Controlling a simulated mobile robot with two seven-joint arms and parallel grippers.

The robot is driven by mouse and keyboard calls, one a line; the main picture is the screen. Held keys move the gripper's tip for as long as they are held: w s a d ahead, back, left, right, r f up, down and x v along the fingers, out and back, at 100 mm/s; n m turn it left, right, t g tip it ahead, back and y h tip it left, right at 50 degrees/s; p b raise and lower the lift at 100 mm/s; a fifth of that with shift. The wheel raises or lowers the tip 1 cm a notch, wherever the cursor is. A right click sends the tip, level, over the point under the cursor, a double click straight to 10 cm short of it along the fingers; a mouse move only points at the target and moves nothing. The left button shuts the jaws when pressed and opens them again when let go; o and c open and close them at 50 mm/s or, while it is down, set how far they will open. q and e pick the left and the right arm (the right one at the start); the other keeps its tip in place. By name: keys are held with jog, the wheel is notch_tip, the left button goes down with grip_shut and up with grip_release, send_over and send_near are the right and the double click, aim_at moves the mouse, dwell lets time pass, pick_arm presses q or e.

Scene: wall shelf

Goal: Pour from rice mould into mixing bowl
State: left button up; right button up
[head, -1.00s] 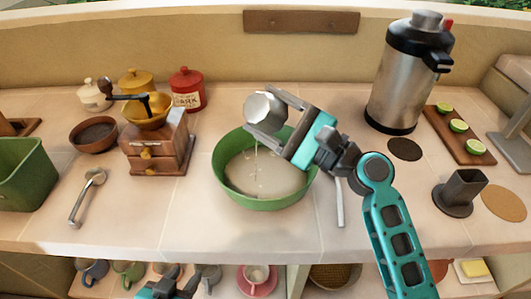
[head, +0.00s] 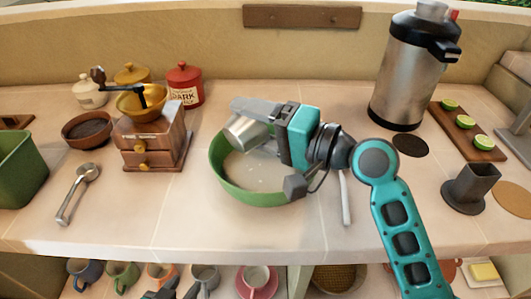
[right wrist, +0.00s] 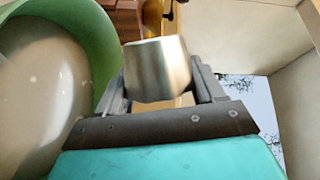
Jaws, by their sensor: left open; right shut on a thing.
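The rice mould, a small silvery metal cup (head: 243,133), is tilted above the left back part of the green mixing bowl (head: 258,195). Pale, milky contents (head: 252,172) cover the bowl's inside. My right gripper (head: 257,118) is shut on the mould, and its fingers hide part of it. In the right wrist view the mould (right wrist: 158,70) sits between the fingertips (right wrist: 160,88), beside the bowl's green wall (right wrist: 98,40). The mould's inside is hidden, and no falling stream shows. My left gripper (head: 165,293) is open, low at the bottom edge, mostly cut off.
A wooden coffee grinder (head: 153,145) and a brown bowl (head: 88,130) stand left of the mixing bowl. A spoon (head: 78,192) lies at front left. A steel flask (head: 405,75) stands at back right. Several mugs (head: 122,273) sit on the shelf below. The counter's front middle is clear.

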aim_at(246, 144)
jog(key=n+p, duration=0.1)
jog(key=s+a+n+p, duration=0.1)
jog(key=n+h+p, duration=0.1)
jog(key=shift+s+a+r+n, duration=0.2)
jog(key=shift+s+a+n, duration=0.05)
jog(key=shift+s+n, duration=0.1)
jog(key=shift+a+f+n+h, duration=0.1)
jog(key=shift+f+n+h, duration=0.2)
jog(key=shift+n, duration=0.25)
jog(key=shift+s+a+f+n, duration=0.15)
jog(key=shift+f+n, duration=0.1)
jog(key=shift+n, duration=0.15)
jog(key=shift+s+a+f+n+h, duration=0.1)
jog(key=shift+s+a+n+h, duration=0.35)
jog(key=shift+n, duration=0.25)
jog(key=shift+s+a+r+n+t+h, duration=0.3)
jog(key=shift+s+a+n+t+h, duration=0.1)
jog(key=shift+s+a+n, duration=0.45)
jog(key=shift+s+a+f+n, duration=0.1)
jog(key=shift+s+a+n, duration=0.15)
jog(key=shift+n, duration=0.1)
pick_arm(q)
notch_tip(246, 144, up, 4)
jog(key=shift+r, duration=0.1)
pick_arm(e)
jog(key=s+a+n+t+h, duration=0.1)
jog(key=s+a+n, duration=0.1)
jog(key=n, duration=0.1)
jog(key=shift+s+a, duration=0.25)
jog(key=shift+a, duration=0.1)
